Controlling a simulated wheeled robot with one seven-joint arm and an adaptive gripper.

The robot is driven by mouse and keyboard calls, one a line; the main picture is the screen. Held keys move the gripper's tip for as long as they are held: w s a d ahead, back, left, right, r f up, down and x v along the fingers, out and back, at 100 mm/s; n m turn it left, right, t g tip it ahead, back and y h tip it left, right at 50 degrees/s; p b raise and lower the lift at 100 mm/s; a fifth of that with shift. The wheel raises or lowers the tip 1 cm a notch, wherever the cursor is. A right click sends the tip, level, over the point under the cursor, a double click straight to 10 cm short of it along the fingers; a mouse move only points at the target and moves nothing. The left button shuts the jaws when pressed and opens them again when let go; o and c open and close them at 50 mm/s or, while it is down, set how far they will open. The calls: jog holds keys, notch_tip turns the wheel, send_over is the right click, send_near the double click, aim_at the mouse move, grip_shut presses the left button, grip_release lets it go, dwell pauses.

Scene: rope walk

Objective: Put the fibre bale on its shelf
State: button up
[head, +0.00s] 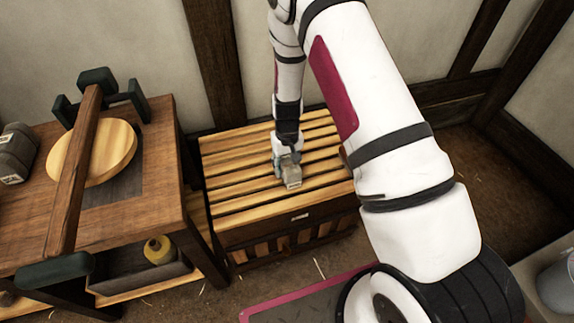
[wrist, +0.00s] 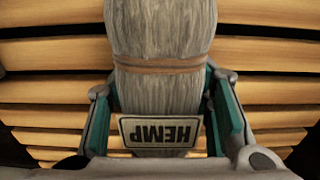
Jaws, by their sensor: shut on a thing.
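A small grey bundle of fibre, the bale (head: 293,178), is at my gripper (head: 285,165), over the top of a slatted wooden crate or bench (head: 225,220). In the wrist view the bale (wrist: 160,40) is grey and fibrous, with a brown band round it and an upside-down HEMP label (wrist: 160,132). The green-padded fingers of my gripper (wrist: 166,110) are on either side of it, shut on it. Pale slats show beyond it. I cannot tell whether the bale rests on the slats. Which surface is its shelf is not marked clearly.
A wooden workbench (head: 165,200) stands left of the slatted unit, with a round wooden disc (head: 115,150) and a long beam (head: 75,175) on top. Walls close off the back. Most slats are bare.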

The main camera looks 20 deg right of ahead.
aim_at(287, 162)
jog(key=shift+f, duration=0.2)
jog(key=o, duration=1.4)
jog(key=shift+c, duration=0.2)
jog(key=shift+r, duration=0.1)
notch_tip(287, 162, up, 12)
jog(key=p, duration=0.4)
jog(key=shift+r, duration=0.15)
